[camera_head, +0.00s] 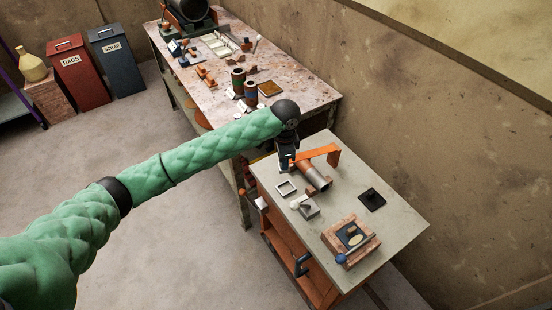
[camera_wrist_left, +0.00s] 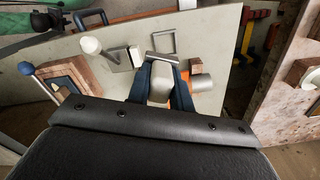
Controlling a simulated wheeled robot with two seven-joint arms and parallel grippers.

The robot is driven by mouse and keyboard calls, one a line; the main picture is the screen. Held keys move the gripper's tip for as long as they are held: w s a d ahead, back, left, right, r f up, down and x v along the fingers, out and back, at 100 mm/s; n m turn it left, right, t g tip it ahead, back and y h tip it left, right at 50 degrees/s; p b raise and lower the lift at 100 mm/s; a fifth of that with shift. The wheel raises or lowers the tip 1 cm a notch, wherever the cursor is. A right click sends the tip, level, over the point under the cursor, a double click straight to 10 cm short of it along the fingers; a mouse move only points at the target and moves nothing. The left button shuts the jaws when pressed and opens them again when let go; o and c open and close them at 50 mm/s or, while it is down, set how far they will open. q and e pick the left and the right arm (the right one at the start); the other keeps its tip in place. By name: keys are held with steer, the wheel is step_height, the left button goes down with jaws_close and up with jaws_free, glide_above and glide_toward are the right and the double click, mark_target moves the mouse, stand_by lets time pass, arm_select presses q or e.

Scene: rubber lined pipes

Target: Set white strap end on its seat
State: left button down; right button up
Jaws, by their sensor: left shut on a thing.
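A square pale frame (camera_head: 286,189) and a grey block with a white knob (camera_head: 306,206) stand near the gripper. A black square (camera_head: 371,198) and a wooden box (camera_head: 350,239) with a blue knob lie farther right. A cluttered workbench (camera_head: 300,88) stands behind.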

arm_select(q)
steer(key=m, duration=0.1)
steer(key=f+m, duration=0.1)
steer(key=shift+w+d+f+m, duration=0.15)
steer(key=shift+w+d+m, duration=0.15)
steer(key=shift+w, duration=0.05)
steer(key=m, duration=0.1)
steer(key=f, duration=0.1)
steer(key=m, duration=0.1)
steer(key=shift+w+d+f+m, duration=0.2)
steer(key=shift+w+d+m, duration=0.05)
steer(key=shift+m, duration=0.05)
step_height(320, 180, down, 6)
steer(key=w+m, duration=0.1)
steer(key=m, duration=0.7)
steer(key=shift+b, duration=0.45)
arm_select(e)
steer(key=shift+s+d+f+t, duration=0.2)
steer(key=shift+s+f, duration=0.1)
steer(key=shift+f, duration=0.2)
steer(key=shift+s+d+f+t, duration=0.1)
steer(key=shift+s+f+t, duration=0.15)
steer(key=shift+f, duration=0.25)
steer(key=shift+a, duration=0.1)
steer(key=shift+s, duration=0.3)
